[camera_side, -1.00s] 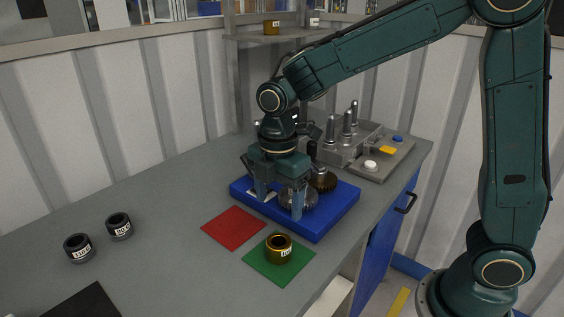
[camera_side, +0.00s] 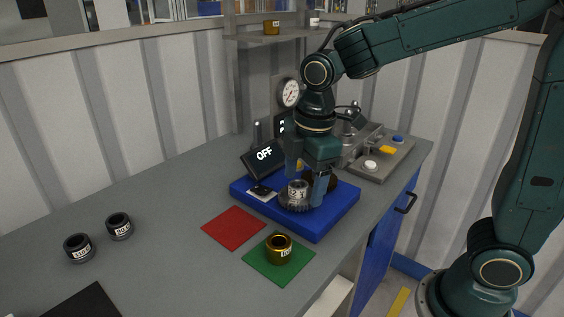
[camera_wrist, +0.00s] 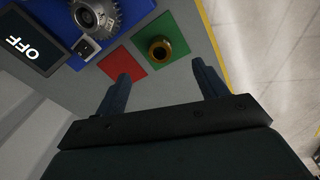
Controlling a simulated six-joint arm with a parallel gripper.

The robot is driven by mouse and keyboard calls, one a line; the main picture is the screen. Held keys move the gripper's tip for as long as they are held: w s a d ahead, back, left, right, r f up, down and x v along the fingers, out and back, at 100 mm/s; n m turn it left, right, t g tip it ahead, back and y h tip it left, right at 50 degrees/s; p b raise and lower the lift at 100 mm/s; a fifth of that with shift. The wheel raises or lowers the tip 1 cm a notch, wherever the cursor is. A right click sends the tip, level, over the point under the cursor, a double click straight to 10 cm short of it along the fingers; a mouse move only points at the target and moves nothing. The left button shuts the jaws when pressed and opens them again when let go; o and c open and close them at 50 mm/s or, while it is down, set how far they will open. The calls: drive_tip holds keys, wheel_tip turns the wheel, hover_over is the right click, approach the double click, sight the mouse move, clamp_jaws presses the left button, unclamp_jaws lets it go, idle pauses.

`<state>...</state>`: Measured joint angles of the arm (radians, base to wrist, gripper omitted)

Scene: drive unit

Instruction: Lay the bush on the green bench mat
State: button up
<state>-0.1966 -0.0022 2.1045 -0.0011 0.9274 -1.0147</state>
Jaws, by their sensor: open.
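A brass bush (camera_side: 279,249) with a white label stands upright on the green bench mat (camera_side: 262,270) near the bench's front edge. Both the bush (camera_wrist: 160,49) and the green mat (camera_wrist: 178,40) also show in the wrist view. My gripper (camera_side: 308,182) is over the blue tray (camera_side: 318,229), behind the bush and apart from it. In the wrist view my gripper (camera_wrist: 163,82) has its fingers wide apart with nothing between them. In the side view a metal gear with a labelled hub (camera_side: 297,196) sits on the blue tray by the fingers.
A red mat (camera_side: 234,228) lies left of the green one. Two black labelled rings (camera_side: 78,247) stand at the left. A display reading OFF (camera_side: 264,155) and a grey fixture (camera_side: 372,160) stand behind. The left bench is mostly clear.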

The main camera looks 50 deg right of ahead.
drive_tip(key=s+d+r+m+t, duration=0.2)
drive_tip(key=s+d+m, duration=0.1)
drive_tip(key=s+m, duration=0.4)
drive_tip(key=s+d+r+m+t, duration=0.2)
drive_tip(key=s+d+r+m, duration=0.1)
drive_tip(key=s+m, duration=0.3)
drive_tip(key=shift+s+d+m, duration=0.3)
drive_tip(key=shift+s+m, duration=0.1)
drive_tip(key=shift+s, duration=0.65)
